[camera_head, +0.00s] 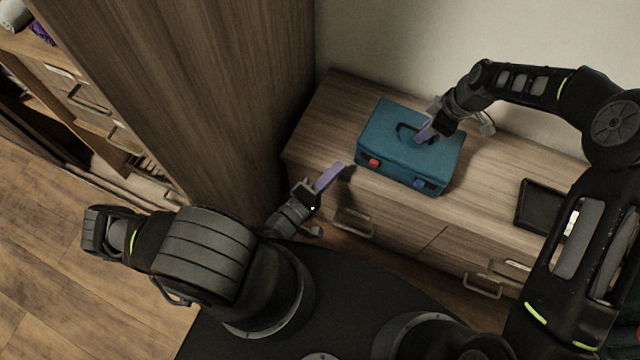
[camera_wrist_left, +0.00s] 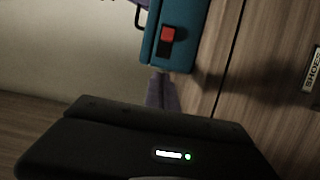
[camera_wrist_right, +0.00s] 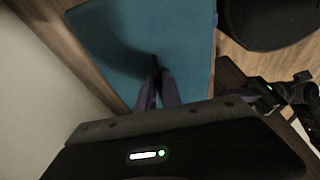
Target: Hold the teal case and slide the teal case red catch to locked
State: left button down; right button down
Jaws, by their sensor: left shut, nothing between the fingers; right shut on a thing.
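The teal case (camera_head: 405,160) lies on top of the wooden dresser, with a dark handle (camera_head: 408,130) on its top. A red catch (camera_head: 374,162) and a blue catch (camera_head: 419,184) are on its front side. My right gripper (camera_head: 422,137) is shut on the handle; the right wrist view shows its fingers (camera_wrist_right: 157,90) over the teal top (camera_wrist_right: 150,35). My left gripper (camera_head: 338,168) is shut and empty, left of the case's front and apart from it. In the left wrist view the red catch (camera_wrist_left: 168,34) sits on a dark track, beyond the fingertips (camera_wrist_left: 162,85).
The dresser top (camera_head: 330,105) is bare left of the case. A dark tray-like object (camera_head: 540,205) lies on it at the right. A tall wooden cabinet (camera_head: 190,90) stands at the left. Drawer handles (camera_head: 352,222) stick out from the dresser front.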

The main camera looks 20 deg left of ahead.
jog(key=shift+f, duration=0.1)
pick_arm(q)
jog(key=v, duration=0.6)
pick_arm(e)
jog(key=c, duration=1.5)
grip_release()
jog(key=shift+o, duration=0.2)
jog(key=v, duration=1.2)
jog(key=shift+s, duration=0.1)
